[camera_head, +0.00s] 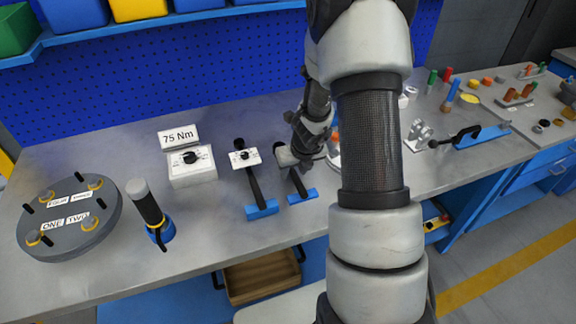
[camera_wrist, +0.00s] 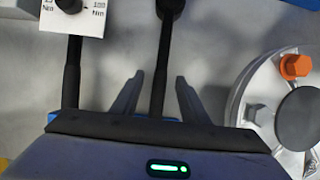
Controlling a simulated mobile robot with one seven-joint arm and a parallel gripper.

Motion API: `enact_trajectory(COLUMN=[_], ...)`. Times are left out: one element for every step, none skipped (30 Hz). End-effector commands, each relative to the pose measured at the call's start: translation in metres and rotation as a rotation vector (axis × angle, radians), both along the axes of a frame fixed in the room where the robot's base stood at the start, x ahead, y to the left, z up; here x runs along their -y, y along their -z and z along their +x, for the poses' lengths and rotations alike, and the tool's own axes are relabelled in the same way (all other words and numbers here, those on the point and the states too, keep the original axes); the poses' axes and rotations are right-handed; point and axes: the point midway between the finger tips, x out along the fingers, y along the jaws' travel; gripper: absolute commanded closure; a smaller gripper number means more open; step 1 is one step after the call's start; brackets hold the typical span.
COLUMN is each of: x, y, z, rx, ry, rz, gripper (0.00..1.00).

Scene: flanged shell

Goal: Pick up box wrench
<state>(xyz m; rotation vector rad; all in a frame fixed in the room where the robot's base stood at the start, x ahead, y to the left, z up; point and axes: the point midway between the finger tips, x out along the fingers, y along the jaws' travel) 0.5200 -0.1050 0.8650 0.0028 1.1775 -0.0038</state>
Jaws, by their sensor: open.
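The dark tool that I take to be the box wrench (camera_head: 298,183) stands on a small blue holder (camera_head: 303,197) on the bench; its upper part is partly hidden by my gripper in the head view. In the wrist view its black shaft (camera_wrist: 163,48) runs between the two fingers of my gripper (camera_wrist: 160,78). The fingers are open, one on each side, with a visible gap to the shaft. In the head view my gripper (camera_head: 293,160) is right over this tool. Whether its depth matches the shaft is hard to tell.
A similar dark tool with a white dial plate (camera_head: 244,158) stands close on the left, its shaft beside the left finger in the wrist view (camera_wrist: 72,75). A round metal flanged part (camera_wrist: 262,115) lies on the right. A 75 Nm box (camera_head: 191,166) stands farther left.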

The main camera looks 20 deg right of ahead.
Motion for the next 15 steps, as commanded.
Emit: enact_trajectory(x=[-0.0001,-0.0001,-0.0001,-0.0002,-0.0002,-0.0002,-0.0002,-0.0001,-0.0001,-0.0001,0.0000,0.0000,0.0000,0.0000,0.0000], y=[-0.0004,-0.0005,-0.0005,-0.0005,-0.0005,-0.0005,-0.0005,-0.0006,-0.0006,-0.0006,-0.0012,-0.0012,-0.0012,-0.0012,-0.0013], z=[-0.0002,-0.0002,-0.0002,-0.0002,-0.0002,-0.0002,-0.0002,-0.0002,-0.0002,-0.0002,0.0004,0.0004,0.0004,0.0004,0.0003], rx=[0.000,0.000,0.000,0.000,0.000,0.000,0.000,0.000,0.000,0.000,0.001,0.001,0.001,0.001,0.001], ry=[0.000,0.000,-0.001,-0.001,-0.001,-0.001,-0.001,-0.001,-0.001,-0.001,-0.001,-0.001,-0.001,-0.001,-0.001], rz=[0.000,0.000,0.000,0.000,0.000,0.000,0.000,0.000,0.000,0.000,0.000,0.000,0.000,0.000,0.000], gripper=[0.59,0.63,0.70,0.75,0.80,0.86,0.91,0.96,1.00,1.00,1.00,1.00,1.00,1.00,1.00])
